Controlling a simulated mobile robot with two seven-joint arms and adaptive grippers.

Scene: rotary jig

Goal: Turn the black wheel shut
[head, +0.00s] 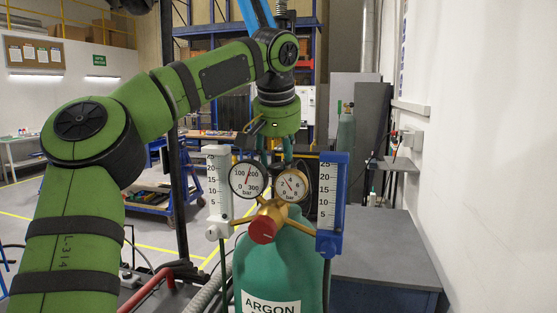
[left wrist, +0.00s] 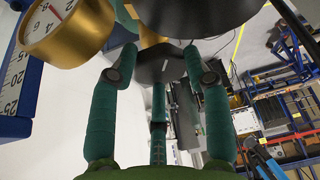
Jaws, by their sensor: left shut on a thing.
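The black wheel (left wrist: 160,68) shows in the left wrist view as a dark, many-sided disc with a short pale mark, between my fingertips. My left gripper (left wrist: 160,60) has teal fingers closed around its rim. In the head view my left gripper (head: 275,150) reaches down from the green arm behind the two gauges, above the green argon cylinder (head: 255,275). The gauges hide most of the fingers, and I cannot make out the wheel clearly there. My right gripper is not in view.
Two round gauges (head: 248,180) (head: 293,185), a white flowmeter (head: 218,190), a blue flowmeter (head: 328,205) and a red knob (head: 263,229) crowd the cylinder's top. A grey bench (head: 385,250) stands right of it, near the white wall.

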